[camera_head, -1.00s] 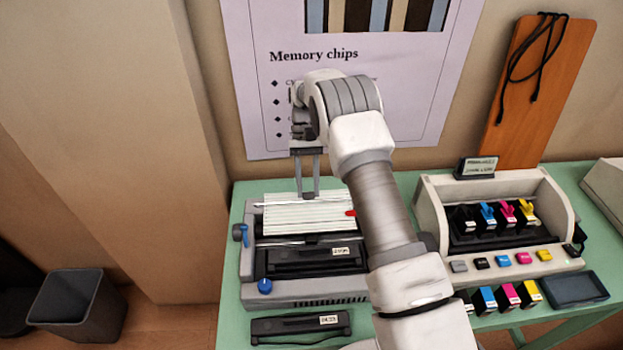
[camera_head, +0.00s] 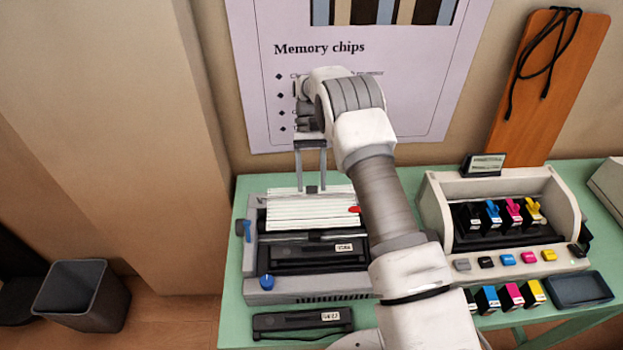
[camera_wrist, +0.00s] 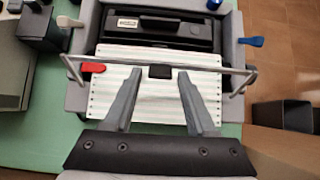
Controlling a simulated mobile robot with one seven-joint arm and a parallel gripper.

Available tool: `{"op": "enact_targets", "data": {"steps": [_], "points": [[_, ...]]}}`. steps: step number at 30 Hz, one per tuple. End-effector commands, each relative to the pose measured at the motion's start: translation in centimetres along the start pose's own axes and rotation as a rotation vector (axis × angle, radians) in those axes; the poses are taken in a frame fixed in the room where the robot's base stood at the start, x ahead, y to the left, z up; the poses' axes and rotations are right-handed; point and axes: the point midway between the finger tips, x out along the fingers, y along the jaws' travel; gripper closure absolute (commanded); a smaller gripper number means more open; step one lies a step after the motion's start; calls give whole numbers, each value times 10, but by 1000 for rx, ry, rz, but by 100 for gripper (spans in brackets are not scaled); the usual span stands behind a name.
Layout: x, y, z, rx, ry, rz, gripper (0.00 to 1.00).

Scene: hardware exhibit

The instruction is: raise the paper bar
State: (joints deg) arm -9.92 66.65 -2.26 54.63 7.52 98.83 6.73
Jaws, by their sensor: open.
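The printer (camera_head: 310,293), grey and dark, stands on the green table with white lined paper (camera_head: 312,209) rising from its back. In the wrist view a thin metal bar (camera_wrist: 215,70) crosses in front of the paper (camera_wrist: 110,96), with a small black block (camera_wrist: 160,72) at its middle. A red lever (camera_wrist: 93,67) sits near its left end; it also shows in the head view (camera_head: 354,209). My gripper (camera_wrist: 160,73) is open, its fingertips close to the bar on either side of the block; contact cannot be told. In the head view my gripper (camera_head: 310,190) is over the paper's top.
A dark cartridge (camera_head: 302,322) lies in front. At right stands a beige ink unit (camera_head: 438,205) with coloured cartridges and buttons, a dark tray (camera_head: 581,289) before it. A bin (camera_head: 82,294) is on the floor at left.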

Motion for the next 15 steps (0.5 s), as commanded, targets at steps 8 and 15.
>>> {"op": "enact_targets", "data": {"steps": [8, 15], "points": [[0, 0, 0, 0, 0, 0, 32], [-8, 0, -1, 0, 2, 0, 32]]}}
